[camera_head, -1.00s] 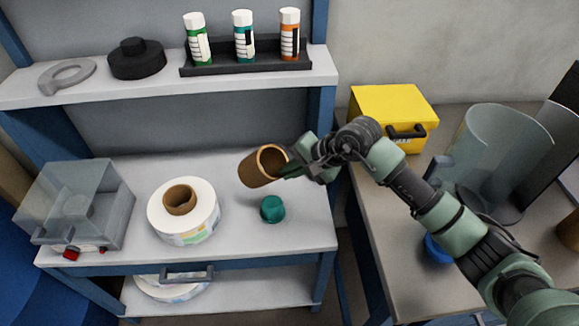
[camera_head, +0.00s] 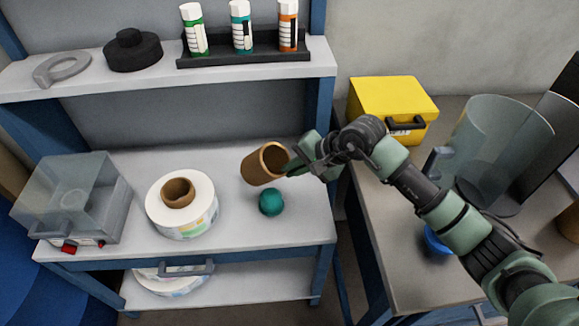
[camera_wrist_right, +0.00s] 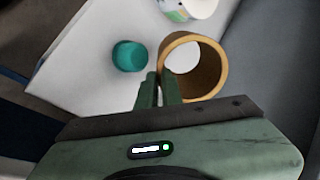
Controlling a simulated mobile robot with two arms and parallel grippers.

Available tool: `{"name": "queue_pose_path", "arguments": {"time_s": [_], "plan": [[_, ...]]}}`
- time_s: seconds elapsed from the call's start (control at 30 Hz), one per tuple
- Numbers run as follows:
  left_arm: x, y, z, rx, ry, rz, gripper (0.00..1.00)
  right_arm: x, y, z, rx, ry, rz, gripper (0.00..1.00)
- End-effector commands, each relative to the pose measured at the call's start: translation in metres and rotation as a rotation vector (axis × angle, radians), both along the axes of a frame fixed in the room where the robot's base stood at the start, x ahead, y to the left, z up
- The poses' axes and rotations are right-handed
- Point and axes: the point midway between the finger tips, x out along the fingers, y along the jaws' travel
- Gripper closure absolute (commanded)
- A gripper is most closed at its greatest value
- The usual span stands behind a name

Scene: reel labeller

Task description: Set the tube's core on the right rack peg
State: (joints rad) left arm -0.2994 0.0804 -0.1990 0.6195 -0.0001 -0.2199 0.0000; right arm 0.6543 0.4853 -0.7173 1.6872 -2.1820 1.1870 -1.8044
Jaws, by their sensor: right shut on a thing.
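A brown cardboard core (camera_head: 257,165), a short open tube, is held tilted above the white table, its open end toward the right. My right gripper (camera_head: 294,167) is shut on the tube wall at its right side. In the right wrist view the fingertips (camera_wrist_right: 158,88) pinch the rim of the core (camera_wrist_right: 213,65), and the table shows through its bore. A small teal round piece (camera_head: 271,202) rests on the table just below the core; it also shows in the wrist view (camera_wrist_right: 129,56). I cannot make out a rack peg for certain. My left gripper is not in view.
A white label roll (camera_head: 205,184) with a brown core stands left of the held core. A clear box (camera_head: 72,200) is at the far left. A shelf (camera_head: 120,85) with several bottles is behind. A yellow box (camera_head: 392,100) and a clear cylinder (camera_head: 505,130) stand on the right bench.

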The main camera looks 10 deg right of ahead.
Motion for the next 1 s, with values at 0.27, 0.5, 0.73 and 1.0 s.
{"name": "queue_pose_path", "arguments": {"time_s": [0.27, 0.5, 0.73, 1.0], "plan": [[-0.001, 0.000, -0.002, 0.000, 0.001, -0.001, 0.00, -0.005, -0.007, 0.000, 0.000, -0.001, -0.001, 1.00], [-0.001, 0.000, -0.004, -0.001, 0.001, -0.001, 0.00, -0.010, -0.013, 0.000, 0.000, 0.000, -0.001, 1.00], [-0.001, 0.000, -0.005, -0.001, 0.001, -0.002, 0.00, -0.014, -0.018, 0.000, 0.000, -0.001, -0.001, 1.00], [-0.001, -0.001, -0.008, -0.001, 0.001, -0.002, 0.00, -0.019, -0.024, 0.000, 0.000, -0.001, -0.001, 1.00]]}}
